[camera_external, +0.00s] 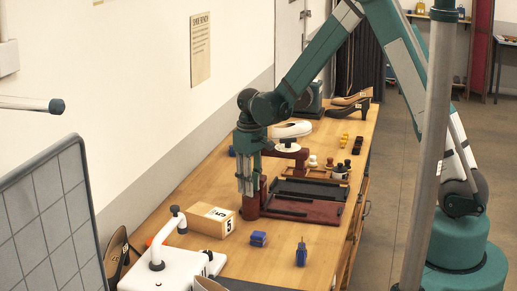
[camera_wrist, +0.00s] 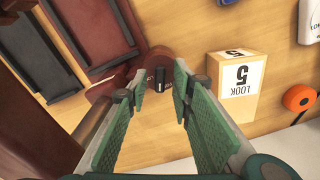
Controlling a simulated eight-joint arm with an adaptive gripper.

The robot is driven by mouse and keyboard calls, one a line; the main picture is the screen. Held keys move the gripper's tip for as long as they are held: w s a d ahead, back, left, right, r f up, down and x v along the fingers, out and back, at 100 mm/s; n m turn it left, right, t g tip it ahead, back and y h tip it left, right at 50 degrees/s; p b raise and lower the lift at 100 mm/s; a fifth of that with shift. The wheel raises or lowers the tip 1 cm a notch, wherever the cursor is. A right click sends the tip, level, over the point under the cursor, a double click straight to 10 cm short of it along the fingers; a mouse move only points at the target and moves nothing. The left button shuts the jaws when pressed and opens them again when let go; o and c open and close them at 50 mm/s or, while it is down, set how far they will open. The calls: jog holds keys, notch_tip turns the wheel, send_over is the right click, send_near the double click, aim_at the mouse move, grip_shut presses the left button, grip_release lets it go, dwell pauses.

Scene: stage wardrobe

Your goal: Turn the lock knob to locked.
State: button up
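The lock knob (camera_wrist: 160,76) is a small black bar on a round dark red post top, seen between my fingertips in the wrist view. Pale marks lie just left of it, too small to read. The post belongs to a dark red stand (camera_external: 292,208) on the bench. My gripper (camera_wrist: 159,88) points down with its green fingers apart, one on each side of the knob in the picture. In the external view my gripper (camera_external: 248,190) hangs at the post, hiding the knob. I cannot tell whether the fingers touch it.
A cardboard box marked 5 (camera_external: 211,220) stands close to the left of the stand. Dark trays (camera_external: 313,190) lie right of it. Blue blocks (camera_external: 258,239) and a white device with a handle (camera_external: 165,262) are at the near end. Bare wood lies between them.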

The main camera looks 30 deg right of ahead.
grip_shut()
jog(key=shift+m+b, duration=0.4)
jog(key=shift+b, duration=0.05)
jog(key=shift+f+m+b, duration=0.1)
jog(key=shift+m+b, duration=0.65)
jog(key=shift+m, duration=0.15)
jog(key=m+b, duration=0.2)
jog(key=m, duration=0.1)
jog(key=shift+m, duration=0.3)
jog(key=m+b, duration=0.3)
jog(key=m, duration=0.3)
